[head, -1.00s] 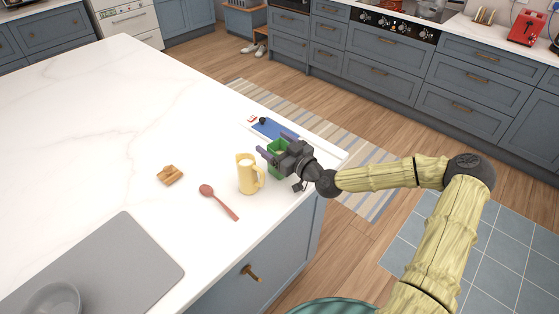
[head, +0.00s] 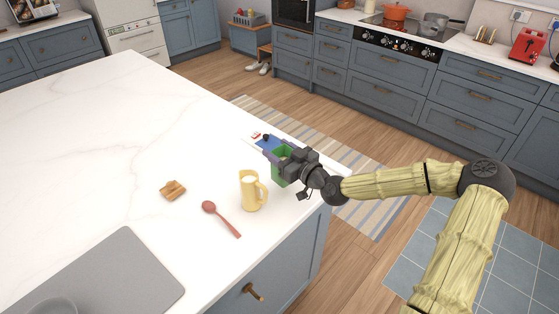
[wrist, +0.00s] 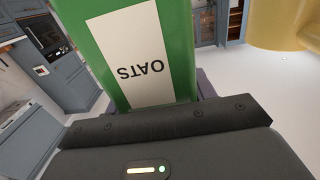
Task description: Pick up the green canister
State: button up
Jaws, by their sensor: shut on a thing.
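The green canister (head: 280,171) stands on the white island top near its right edge, partly hidden by my gripper (head: 279,157). In the wrist view the canister (wrist: 184,40) fills the upper middle, with a white label reading OATS upside down. My gripper is shut on the canister, with its fingers around the canister's sides. I cannot tell whether the canister's base touches the worktop.
A yellow jug (head: 250,191) stands just left of the canister and also shows in the wrist view (wrist: 285,22). A red spoon (head: 222,219), a tan wooden piece (head: 173,190) and a blue item (head: 268,144) lie on the worktop. A grey mat (head: 120,275) lies at front left.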

notch_tip(320, 180, up, 6)
jog(key=shift+a+f, duration=0.1)
jog(key=shift+w, duration=0.2)
